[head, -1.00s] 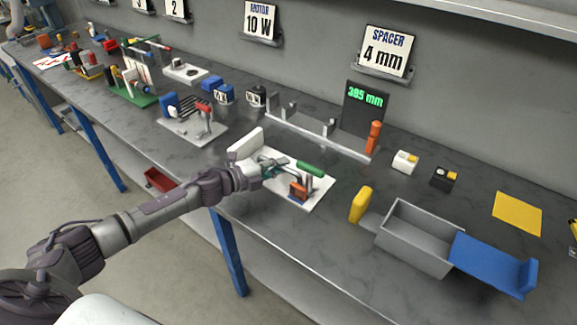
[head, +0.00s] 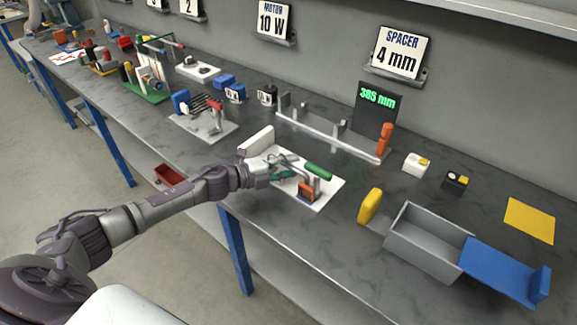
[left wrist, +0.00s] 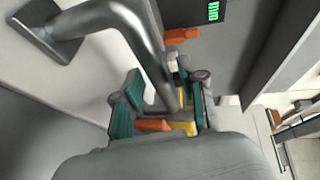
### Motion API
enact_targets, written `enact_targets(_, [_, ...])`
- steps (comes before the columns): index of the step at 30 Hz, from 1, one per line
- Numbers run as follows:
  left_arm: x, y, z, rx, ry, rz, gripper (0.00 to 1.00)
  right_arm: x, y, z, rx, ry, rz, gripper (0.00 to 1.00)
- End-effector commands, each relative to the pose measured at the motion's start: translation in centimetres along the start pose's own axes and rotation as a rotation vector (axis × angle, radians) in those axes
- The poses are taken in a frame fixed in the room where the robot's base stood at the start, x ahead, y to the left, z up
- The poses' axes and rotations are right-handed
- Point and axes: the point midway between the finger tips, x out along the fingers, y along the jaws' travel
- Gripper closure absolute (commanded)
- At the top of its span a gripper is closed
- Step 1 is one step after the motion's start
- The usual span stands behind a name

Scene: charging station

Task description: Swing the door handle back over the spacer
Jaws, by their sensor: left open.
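A white board (head: 328,196) lies on the bench with a green grip (head: 318,172), an orange block (head: 306,192) and grey metal parts on it. My left gripper (head: 283,174) is over the board, left of the orange block, with teal fingers. In the left wrist view the grey bent door handle (left wrist: 140,22) runs from a square plate down between the open fingers (left wrist: 160,112). I cannot tell whether they touch it. Orange (left wrist: 152,125) and yellow (left wrist: 184,127) pieces show between and behind the fingers. I cannot make out which piece is the spacer. My right gripper is not in view.
A white upright block (head: 256,142) stands at the board's left end. A grey rail fixture (head: 340,141) with a dark display (head: 377,108) is behind. A yellow block (head: 370,206) and an open grey box (head: 425,248) stand to the right. The bench front edge is close.

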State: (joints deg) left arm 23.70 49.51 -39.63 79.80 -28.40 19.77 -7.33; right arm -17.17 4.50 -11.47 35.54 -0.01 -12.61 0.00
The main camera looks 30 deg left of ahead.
Motion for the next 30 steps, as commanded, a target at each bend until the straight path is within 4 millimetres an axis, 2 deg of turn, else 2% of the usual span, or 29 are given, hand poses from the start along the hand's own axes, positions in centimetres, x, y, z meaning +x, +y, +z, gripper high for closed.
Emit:
enact_targets(4, [-0.2,0.0,0.0,0.000,0.000,0.000,0.59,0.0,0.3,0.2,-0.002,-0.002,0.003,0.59])
enact_targets(7, [-1.0,0.1,0.0,-0.001,-0.001,0.002,0.59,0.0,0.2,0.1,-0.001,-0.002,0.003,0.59])
enact_targets(21, [-9.7,0.2,-0.1,-0.001,0.001,0.004,0.59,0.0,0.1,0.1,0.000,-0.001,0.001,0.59])
enact_targets(30, [-11.9,0.0,0.0,-0.001,0.001,0.000,0.59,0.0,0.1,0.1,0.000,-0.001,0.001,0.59])
